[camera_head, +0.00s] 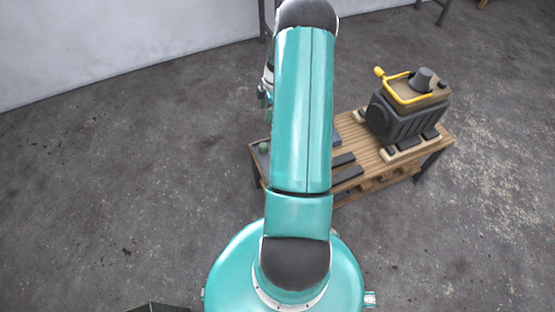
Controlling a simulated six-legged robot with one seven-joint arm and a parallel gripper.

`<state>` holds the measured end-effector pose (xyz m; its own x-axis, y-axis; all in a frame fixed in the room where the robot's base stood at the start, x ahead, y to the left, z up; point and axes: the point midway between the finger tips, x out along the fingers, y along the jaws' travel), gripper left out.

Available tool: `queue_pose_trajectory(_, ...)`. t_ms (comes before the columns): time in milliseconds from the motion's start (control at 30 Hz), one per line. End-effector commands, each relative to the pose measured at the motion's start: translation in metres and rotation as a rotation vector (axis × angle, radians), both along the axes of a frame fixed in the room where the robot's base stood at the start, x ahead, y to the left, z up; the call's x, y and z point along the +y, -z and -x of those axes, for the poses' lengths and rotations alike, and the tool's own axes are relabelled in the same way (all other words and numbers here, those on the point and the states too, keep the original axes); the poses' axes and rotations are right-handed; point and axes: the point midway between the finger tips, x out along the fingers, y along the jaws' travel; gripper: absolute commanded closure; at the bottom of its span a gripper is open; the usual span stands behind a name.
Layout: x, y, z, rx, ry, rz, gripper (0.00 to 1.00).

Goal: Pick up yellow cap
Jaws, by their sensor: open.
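A small yellow cap-like knob (379,71) sticks out at the upper left of a dark, boxy machine (402,122) with a tan top. A yellow loop handle (405,99) lies just right of it, around a dark cone-shaped part. The machine rests on a low wooden bench (437,140). My teal arm runs up the middle of the view. My gripper (264,97) shows only in part at the arm's left edge. It is open, well left of the yellow knob, and not touching it. The rest of the gripper is hidden behind the arm.
Flat dark pieces (346,174) lie on the bench left of the machine. A small green round thing (263,147) sits near the bench's left end. A white wall (120,40) stands at the back left. The concrete floor (130,170) at left is clear.

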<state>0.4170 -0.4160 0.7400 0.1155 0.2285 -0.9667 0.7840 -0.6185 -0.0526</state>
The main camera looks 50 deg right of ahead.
Motion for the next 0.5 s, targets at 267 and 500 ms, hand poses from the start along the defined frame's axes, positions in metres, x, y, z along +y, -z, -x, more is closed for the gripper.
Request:
queue_pose_trajectory(267,-0.037,0.103,0.054,-0.065,-0.082,-0.071,0.41)
queue_pose_trajectory(500,-0.046,0.147,0.078,-0.108,-0.123,-0.093,0.41)
